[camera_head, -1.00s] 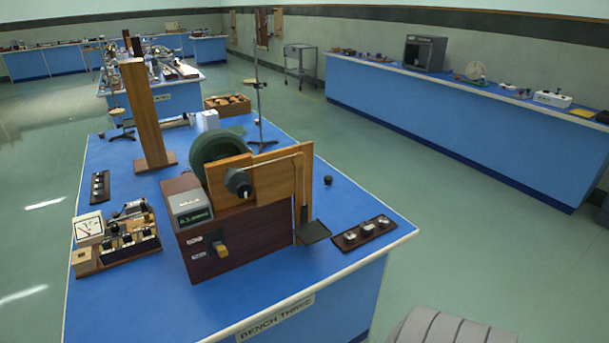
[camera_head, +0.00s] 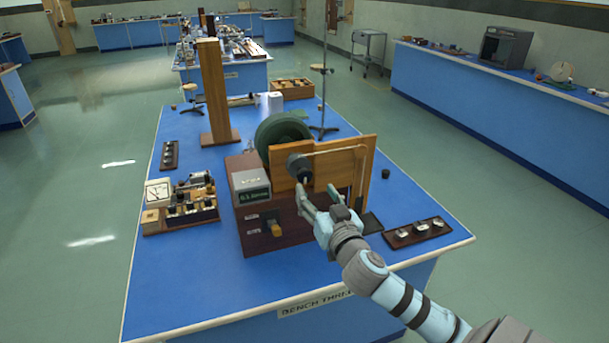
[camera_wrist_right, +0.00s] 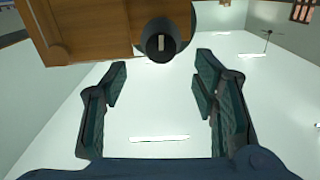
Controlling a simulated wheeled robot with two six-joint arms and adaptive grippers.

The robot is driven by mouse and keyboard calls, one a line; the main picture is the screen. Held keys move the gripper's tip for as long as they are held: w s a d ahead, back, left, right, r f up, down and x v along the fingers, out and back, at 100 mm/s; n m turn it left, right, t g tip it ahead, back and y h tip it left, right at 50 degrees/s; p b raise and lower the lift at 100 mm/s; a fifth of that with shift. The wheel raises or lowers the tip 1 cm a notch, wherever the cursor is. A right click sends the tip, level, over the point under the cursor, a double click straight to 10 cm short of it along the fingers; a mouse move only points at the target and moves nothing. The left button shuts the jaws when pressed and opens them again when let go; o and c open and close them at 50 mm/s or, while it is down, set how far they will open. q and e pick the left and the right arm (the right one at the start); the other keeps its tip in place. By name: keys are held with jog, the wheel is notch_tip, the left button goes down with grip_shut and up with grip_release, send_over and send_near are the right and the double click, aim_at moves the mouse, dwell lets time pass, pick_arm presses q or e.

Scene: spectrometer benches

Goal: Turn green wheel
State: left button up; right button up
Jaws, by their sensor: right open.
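The green wheel (camera_head: 280,130) is a dark green drum on the instrument on bench three, partly hidden behind an upright wooden panel (camera_head: 343,160). A dark round knob (camera_head: 299,166) sticks out of the panel's front. My right gripper (camera_head: 317,191) is open and empty in front of the panel, close below and right of the knob. In the right wrist view the knob (camera_wrist_right: 161,42) sits beyond the spread fingertips, centred between them, with the panel (camera_wrist_right: 85,25) at upper left. I cannot tell any contact. My left gripper is out of view.
The instrument's dark wooden base carries a meter box (camera_head: 250,183) and a yellow-brown switch (camera_head: 276,228). A small electrical apparatus (camera_head: 180,205) stands to the left, a strip with knobs (camera_head: 416,232) to the right. A tall wooden post (camera_head: 213,95) rises behind. The blue bench front (camera_head: 200,285) is clear.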

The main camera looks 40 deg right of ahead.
aim_at(305, 178)
jog(key=x, duration=0.8)
jog(key=shift+w+p, duration=0.4)
jog(key=shift+d, duration=0.1)
jog(key=shift+f, duration=0.1)
grip_shut()
